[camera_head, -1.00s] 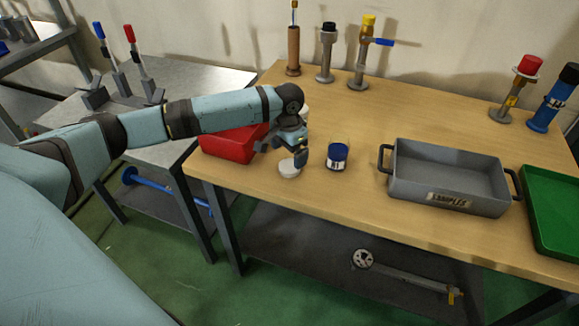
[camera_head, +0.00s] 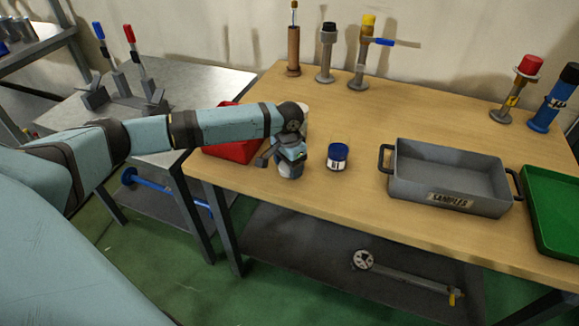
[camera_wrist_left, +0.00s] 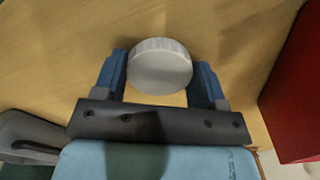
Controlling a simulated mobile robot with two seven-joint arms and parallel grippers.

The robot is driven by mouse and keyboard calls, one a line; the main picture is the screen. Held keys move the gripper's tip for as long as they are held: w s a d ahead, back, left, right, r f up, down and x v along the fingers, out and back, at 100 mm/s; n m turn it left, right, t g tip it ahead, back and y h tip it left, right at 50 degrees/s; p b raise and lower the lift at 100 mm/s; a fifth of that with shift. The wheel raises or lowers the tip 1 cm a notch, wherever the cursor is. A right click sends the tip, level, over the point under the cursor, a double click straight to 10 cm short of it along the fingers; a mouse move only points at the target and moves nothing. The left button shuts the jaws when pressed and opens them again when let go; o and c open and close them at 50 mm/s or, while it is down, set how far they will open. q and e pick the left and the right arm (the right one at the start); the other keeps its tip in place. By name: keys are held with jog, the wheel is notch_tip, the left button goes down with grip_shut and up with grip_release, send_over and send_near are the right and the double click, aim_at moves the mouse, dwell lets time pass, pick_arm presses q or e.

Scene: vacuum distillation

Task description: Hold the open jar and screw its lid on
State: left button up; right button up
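A white, round, ribbed lid (camera_head: 289,174) lies on the wooden table near its front left part. My left gripper (camera_head: 290,165) is down at it. In the left wrist view, the lid (camera_wrist_left: 160,68) sits centred between the two blue fingers (camera_wrist_left: 160,80), with very little gap on either side. The fingers are apart around it, and a firm grip cannot be made out. A small jar (camera_head: 337,158) with a blue upper part and a white label stands upright just right of the gripper. Whether its top is open is too small to tell. My right gripper is out of view.
A red box (camera_head: 236,150) stands left behind my gripper, and a whitish object (camera_head: 304,112) is partly hidden behind the wrist. A grey samples tray (camera_head: 445,200) and a green tray (camera_head: 555,215) are at the right. Stands with tools line the back.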

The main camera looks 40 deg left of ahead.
pick_arm(q)
jog(key=shift+r, duration=0.1)
notch_tip(320, 180, up, 20)
jog(key=p, duration=0.2)
dwell(0.3)
